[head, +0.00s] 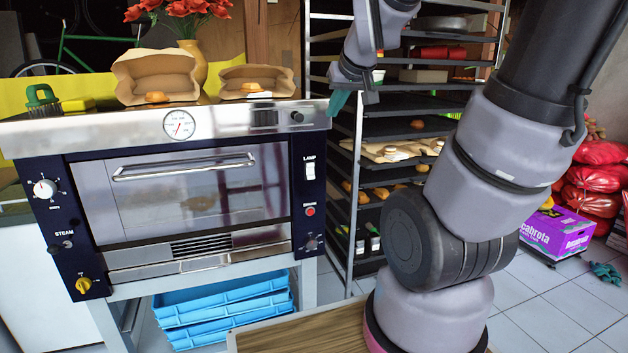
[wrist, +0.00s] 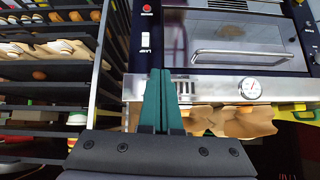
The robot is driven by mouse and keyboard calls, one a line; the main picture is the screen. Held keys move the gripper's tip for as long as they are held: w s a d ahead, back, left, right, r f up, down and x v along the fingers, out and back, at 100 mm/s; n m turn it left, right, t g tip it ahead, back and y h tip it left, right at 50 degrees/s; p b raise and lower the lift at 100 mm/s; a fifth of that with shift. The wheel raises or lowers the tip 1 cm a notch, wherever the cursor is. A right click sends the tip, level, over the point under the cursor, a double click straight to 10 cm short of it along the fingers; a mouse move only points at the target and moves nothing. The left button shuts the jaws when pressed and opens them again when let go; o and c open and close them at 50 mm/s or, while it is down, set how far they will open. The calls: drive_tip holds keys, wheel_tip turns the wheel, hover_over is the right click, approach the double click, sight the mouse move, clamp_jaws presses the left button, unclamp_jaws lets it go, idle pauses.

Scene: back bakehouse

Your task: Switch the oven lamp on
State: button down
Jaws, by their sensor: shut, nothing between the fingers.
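The oven (head: 190,195) stands at the left in the head view. Its lamp switch (head: 310,170), a white rocker under the word LAMP, is on the dark right-hand panel beside the glass door. It also shows in the wrist view (wrist: 145,41), where the oven appears upside down. My gripper (head: 337,103) is shut and empty, its teal fingers just right of the oven's upper corner, above the switch and apart from it. In the wrist view the closed fingers (wrist: 160,72) point towards the switch panel. Which way the rocker is tipped is too small to tell.
The red button (head: 310,211) and a dark knob (head: 312,243) sit below the switch. The door handle (head: 185,168) juts out at its left. A tray rack (head: 352,200) with baked goods stands close at the right. Paper bags (head: 155,75) and a flower vase (head: 195,62) stand on top.

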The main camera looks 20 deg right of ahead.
sight(311, 177)
drive_tip(key=w+d+f+n+t+h, duration=0.1)
drive_tip(key=w+d+f+n+t, duration=0.2)
drive_tip(key=w+f, duration=0.45)
drive_tip(key=w+d+f+n+t+h, duration=0.1)
drive_tip(key=w+d+f+n, duration=0.4)
drive_tip(key=w, duration=0.3)
wheel_tip(311, 177, down, 14)
drive_tip(key=a+n+t+y, duration=0.1)
drive_tip(key=a+n+t, duration=0.2)
drive_tip(key=n, duration=0.7)
drive_tip(key=shift+s+f+n+y, duration=0.25)
drive_tip(key=shift+s+n+y, duration=0.05)
drive_tip(key=shift+s, duration=0.1)
drive_tip(key=w, duration=0.4)
drive_tip(key=w+f, duration=0.1)
drive_tip(key=w, duration=0.4)
drive_tip(key=w+f, duration=0.1)
drive_tip(key=w, duration=0.3)
drive_tip(key=shift+w+f, duration=0.15)
drive_tip(key=shift+w, duration=0.2)
